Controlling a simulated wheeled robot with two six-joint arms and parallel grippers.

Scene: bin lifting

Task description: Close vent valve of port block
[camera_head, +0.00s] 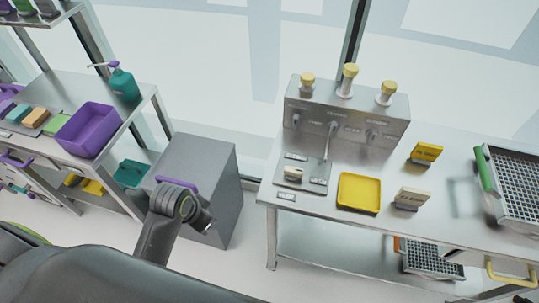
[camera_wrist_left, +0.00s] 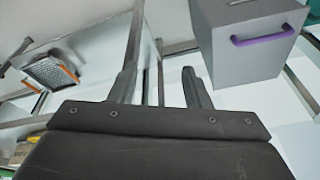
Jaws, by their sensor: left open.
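The port block (camera_head: 345,105) is a grey metal box at the back of the right-hand table in the head view. Three posts with yellow caps (camera_head: 349,72) stand on its top. Its front face has several small valve fittings (camera_head: 373,134) with labels too small to read, so I cannot tell which is the vent valve. A thin rod or lever (camera_head: 328,142) runs down from the middle fitting. My left gripper (camera_head: 208,222) is left of this table, over the grey cabinet, away from the block. In the left wrist view its fingers (camera_wrist_left: 160,90) are apart with nothing between them.
A grey cabinet (camera_head: 200,185) with a purple handle stands left. A purple bin (camera_head: 88,130) sits on the left bench.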

